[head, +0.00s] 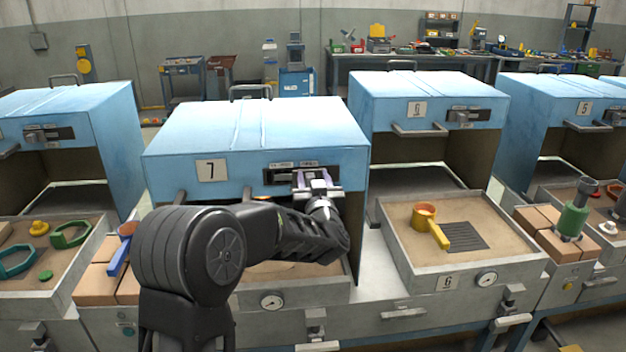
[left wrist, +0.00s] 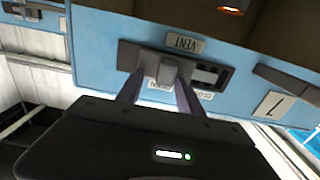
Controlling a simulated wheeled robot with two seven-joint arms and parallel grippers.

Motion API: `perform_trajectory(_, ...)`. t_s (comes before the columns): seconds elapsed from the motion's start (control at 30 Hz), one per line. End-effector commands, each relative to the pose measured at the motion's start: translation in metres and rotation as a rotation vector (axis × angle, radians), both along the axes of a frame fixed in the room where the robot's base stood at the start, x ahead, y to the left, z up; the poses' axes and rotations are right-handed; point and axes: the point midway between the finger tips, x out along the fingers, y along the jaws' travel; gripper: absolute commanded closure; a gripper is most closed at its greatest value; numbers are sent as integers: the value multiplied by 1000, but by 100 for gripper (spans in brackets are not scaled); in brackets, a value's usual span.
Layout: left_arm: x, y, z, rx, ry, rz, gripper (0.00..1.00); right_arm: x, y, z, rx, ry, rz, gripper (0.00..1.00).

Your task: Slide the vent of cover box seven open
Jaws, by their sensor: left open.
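Cover box seven (head: 260,130) is the light blue box with the "7" plate (head: 211,170) on its front. Its vent (head: 282,176) is a dark slotted plate right of that number. My left gripper (head: 318,184) is at the vent's right part and hides much of it. In the left wrist view, the vent plate (left wrist: 128,56) appears upside down with a "VENT" label (left wrist: 184,43). The grey vent knob (left wrist: 161,69) stands between the two open fingers of my left gripper (left wrist: 158,88). Whether either finger touches the knob is unclear. My right gripper is not in view.
A handle (head: 180,197) sticks out of the box's front below the number. My left arm covers much of the tray under box seven. Cover box six (head: 425,92) stands to the right, with a sand tray (head: 400,232) holding a yellow-handled ladle (head: 432,222).

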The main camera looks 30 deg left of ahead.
Motion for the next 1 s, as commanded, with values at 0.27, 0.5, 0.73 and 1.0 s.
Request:
perform_trajectory(0.27, -7, -5, -1, -1, 0, 0, 56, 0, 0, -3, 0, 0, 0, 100)
perform_trajectory(0.5, -36, -28, -2, -2, 0, -2, 56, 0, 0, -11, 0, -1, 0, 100)
perform_trajectory(0.73, -59, -46, -1, -1, -1, -2, 56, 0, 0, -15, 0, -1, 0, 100)
perform_trajectory(1.0, -62, -48, 0, 0, 0, -1, 56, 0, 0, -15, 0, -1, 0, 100)
